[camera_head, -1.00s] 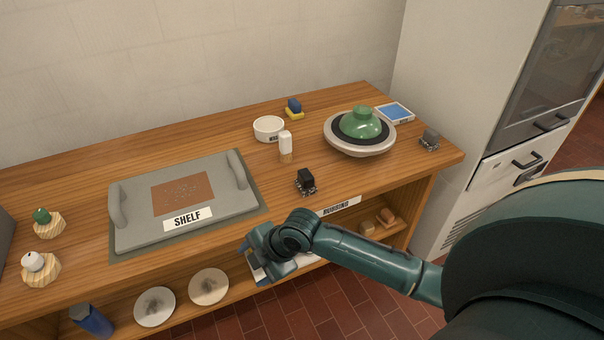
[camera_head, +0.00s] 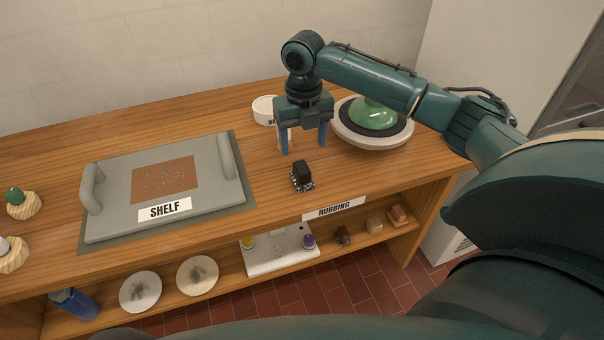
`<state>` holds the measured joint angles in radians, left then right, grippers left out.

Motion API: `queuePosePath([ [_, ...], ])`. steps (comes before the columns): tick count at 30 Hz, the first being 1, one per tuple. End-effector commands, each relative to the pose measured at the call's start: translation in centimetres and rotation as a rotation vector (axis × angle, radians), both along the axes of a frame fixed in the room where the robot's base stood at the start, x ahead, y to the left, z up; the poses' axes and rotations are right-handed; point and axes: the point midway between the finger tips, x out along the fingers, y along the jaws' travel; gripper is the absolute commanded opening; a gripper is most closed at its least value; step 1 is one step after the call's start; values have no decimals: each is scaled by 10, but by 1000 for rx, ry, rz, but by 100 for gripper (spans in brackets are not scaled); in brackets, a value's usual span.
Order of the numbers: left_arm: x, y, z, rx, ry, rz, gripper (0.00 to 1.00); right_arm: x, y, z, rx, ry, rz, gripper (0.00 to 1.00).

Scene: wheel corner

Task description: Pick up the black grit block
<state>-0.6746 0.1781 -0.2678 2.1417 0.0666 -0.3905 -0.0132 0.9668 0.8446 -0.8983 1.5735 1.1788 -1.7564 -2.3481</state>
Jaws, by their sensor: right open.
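The black grit block (camera_head: 302,175) stands on the wooden worktop near its front edge, on a small patch of grey crumbs. My right gripper (camera_head: 304,152) hangs over the worktop with its fingers pointing down. It is open and empty, with a clear gap between its two blue fingertips. In the picture its fingers show just above and behind the black block, not around it. I cannot tell the exact height of the fingertips. The left gripper is not in view.
A grey tray with handles, labelled SHELF (camera_head: 120,212), lies to the left. A wheel with a green lump (camera_head: 376,116) stands to the right of my gripper. A white bowl (camera_head: 264,109) is behind it. The shelf below holds plates (camera_head: 141,292) and a white tray (camera_head: 280,262).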

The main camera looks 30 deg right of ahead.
Motion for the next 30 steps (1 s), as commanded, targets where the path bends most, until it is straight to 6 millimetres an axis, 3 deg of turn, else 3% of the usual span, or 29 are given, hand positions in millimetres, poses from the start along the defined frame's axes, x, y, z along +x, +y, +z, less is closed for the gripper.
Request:
queuePosePath([
  [6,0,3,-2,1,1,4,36,0,1,-41,1,1,0,65],
  [14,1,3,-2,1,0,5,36,0,2,-61,1,0,-1,65],
  [21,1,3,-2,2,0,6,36,-1,5,-96,1,-1,-2,65],
  [30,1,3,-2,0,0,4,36,-1,4,-105,0,-3,-1,65],
])
